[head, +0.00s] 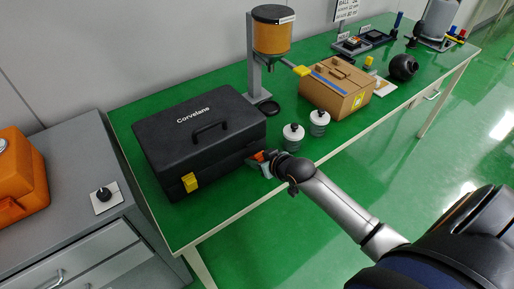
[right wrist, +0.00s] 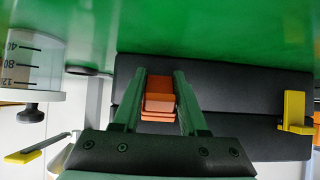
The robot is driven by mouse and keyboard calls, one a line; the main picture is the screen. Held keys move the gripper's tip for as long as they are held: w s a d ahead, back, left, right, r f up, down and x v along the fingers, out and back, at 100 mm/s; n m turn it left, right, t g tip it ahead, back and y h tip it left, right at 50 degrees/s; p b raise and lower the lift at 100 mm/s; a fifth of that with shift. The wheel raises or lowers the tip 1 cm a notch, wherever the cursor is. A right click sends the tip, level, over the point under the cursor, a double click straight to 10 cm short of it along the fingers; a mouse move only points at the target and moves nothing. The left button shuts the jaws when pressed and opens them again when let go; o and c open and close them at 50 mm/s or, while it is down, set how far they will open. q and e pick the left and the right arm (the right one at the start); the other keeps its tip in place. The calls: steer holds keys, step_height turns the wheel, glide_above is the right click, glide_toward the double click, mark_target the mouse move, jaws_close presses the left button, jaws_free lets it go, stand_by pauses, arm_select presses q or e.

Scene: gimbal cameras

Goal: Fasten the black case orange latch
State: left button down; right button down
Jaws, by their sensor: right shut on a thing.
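The black case (head: 200,128) lies on the green bench with its lid down and its handle on top. Its orange latch (right wrist: 160,102) is on the front face, between the two fingers of my right gripper (right wrist: 160,82). In the head view, my right gripper (head: 264,163) is at the right end of the case front, and only a bit of orange shows there. The fingers are shut on the orange latch. The yellow latch (head: 190,182) sits at the other end of the front and also shows in the right wrist view (right wrist: 293,110). My left gripper is not in view.
Two white jars with black knobs (head: 293,135) stand just right of the case. Behind them are a dispenser (head: 272,38) and a cardboard box (head: 337,90). A grey cabinet (head: 60,200) with an orange case (head: 20,185) is at the left.

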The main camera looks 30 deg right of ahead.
steer(key=shift+w+r+g+p, duration=0.2)
steer(key=shift+r+g+p, duration=0.3)
steer(key=shift+g+p, duration=0.55)
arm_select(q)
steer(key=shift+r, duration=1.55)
arm_select(e)
steer(key=shift+w+g, duration=0.15)
steer(key=shift+g, duration=1.3)
steer(key=c, duration=0.6)
jaws_free()
steer(key=shift+o, duration=0.2)
steer(key=shift+r, duration=0.1)
steer(key=v, duration=1.2)
steer(key=shift+a+r, duration=0.2)
steer(key=shift+r, duration=0.05)
